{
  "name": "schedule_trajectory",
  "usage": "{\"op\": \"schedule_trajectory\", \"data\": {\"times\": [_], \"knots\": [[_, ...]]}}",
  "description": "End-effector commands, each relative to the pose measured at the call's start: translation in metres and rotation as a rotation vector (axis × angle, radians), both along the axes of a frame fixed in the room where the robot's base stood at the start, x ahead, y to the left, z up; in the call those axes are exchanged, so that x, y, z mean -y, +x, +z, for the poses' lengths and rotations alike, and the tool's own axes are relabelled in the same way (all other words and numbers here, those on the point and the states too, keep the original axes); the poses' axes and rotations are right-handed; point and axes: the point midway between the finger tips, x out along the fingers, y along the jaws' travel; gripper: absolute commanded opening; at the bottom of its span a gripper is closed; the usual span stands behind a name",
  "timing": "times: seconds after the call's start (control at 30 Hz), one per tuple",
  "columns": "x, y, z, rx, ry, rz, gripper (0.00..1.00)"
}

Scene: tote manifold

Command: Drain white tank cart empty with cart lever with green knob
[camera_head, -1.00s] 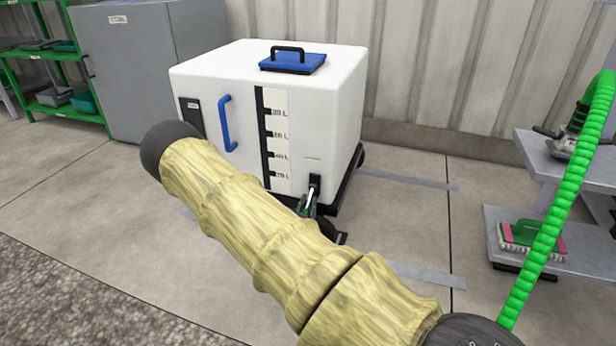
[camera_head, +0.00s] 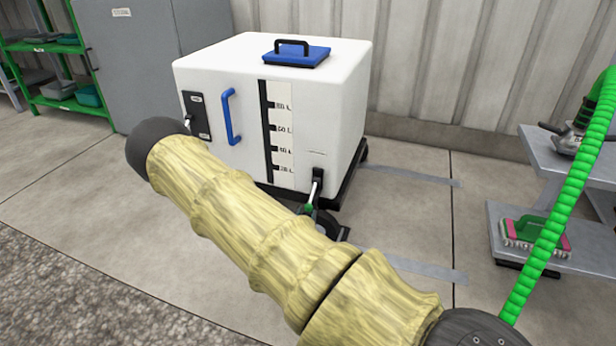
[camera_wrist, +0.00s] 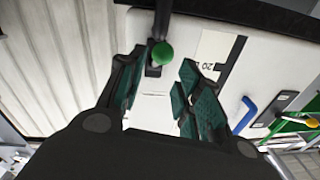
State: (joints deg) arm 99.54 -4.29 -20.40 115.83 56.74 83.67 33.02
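The white tank cart (camera_head: 220,75) stands by the wall, with a blue lid and a level scale (camera_head: 281,128) on its front. I cannot read its liquid level. The cart lever (camera_head: 316,187) hangs from a black valve at the front's lower right, slanting down to its green knob (camera_head: 308,208). In the wrist view, the green knob (camera_wrist: 162,54) appears between the fingertips of my gripper (camera_wrist: 162,62). The fingers are spread, with gaps on both sides of the knob. How far the knob is from the tips is unclear. My arm mostly hides my gripper in the head view.
A grey shelf stand (camera_head: 510,225) with a pink-and-green brush (camera_head: 535,236) is at the right, behind a green hose (camera_head: 560,205). A grey cabinet (camera_head: 150,60) and green shelving (camera_head: 70,105) stand at the left. Floor right of the cart is clear.

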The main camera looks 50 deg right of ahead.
Motion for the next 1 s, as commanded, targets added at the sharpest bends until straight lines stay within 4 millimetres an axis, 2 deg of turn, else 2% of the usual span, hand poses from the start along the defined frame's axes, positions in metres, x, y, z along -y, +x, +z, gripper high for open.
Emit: {"op": "schedule_trajectory", "data": {"times": [0.1, 0.3, 1.0], "knots": [[-0.015, -0.009, -0.002, -0.003, 0.001, 0.001, 0.35], [-0.028, -0.017, -0.003, -0.003, 0.002, -0.001, 0.35], [-0.031, -0.019, -0.004, -0.015, 0.009, 0.002, 0.35]]}}
